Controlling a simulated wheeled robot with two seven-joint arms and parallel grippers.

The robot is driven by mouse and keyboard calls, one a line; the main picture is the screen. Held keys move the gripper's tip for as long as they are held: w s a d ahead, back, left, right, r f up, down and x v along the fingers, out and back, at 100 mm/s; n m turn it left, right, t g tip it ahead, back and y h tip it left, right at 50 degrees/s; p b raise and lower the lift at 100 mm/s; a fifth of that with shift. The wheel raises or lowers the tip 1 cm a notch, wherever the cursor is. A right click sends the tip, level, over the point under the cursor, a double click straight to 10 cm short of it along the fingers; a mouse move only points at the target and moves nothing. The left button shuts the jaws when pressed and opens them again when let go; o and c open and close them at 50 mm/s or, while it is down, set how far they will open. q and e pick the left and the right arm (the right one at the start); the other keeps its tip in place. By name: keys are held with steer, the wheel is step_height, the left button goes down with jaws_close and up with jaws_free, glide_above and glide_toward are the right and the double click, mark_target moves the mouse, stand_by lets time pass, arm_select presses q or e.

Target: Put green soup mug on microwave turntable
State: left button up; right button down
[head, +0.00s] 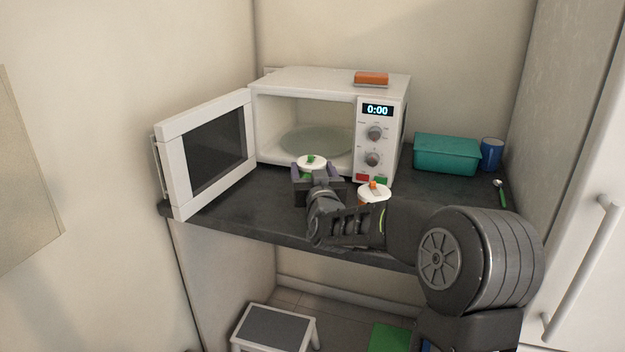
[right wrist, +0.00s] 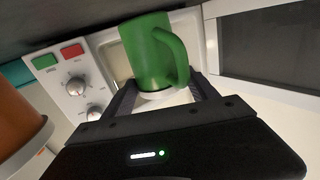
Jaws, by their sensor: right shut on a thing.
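The green soup mug (right wrist: 150,48) is between the fingers of my right gripper (right wrist: 158,98) in the right wrist view, which is shut on it. In the head view its white lid with a green knob (head: 311,161) shows above my right gripper (head: 318,174), in front of the microwave opening. The white microwave (head: 300,82) stands on the counter with its door (head: 208,150) swung open to the left. The glass turntable (head: 316,140) inside is bare. My left gripper is not in view.
An orange mug with a white lid (head: 374,192) stands close to the right of my gripper, partly hidden by my arm. A teal box (head: 446,154), a blue cup (head: 491,154) and a green-handled utensil (head: 501,193) are on the dark counter (head: 245,205). An orange-brown block (head: 371,78) lies on the microwave.

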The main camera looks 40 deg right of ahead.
step_height(320, 180, up, 7)
steer(key=shift+r+p, duration=0.2)
steer(key=shift+p, duration=0.3)
steer(key=shift+d+f, duration=0.1)
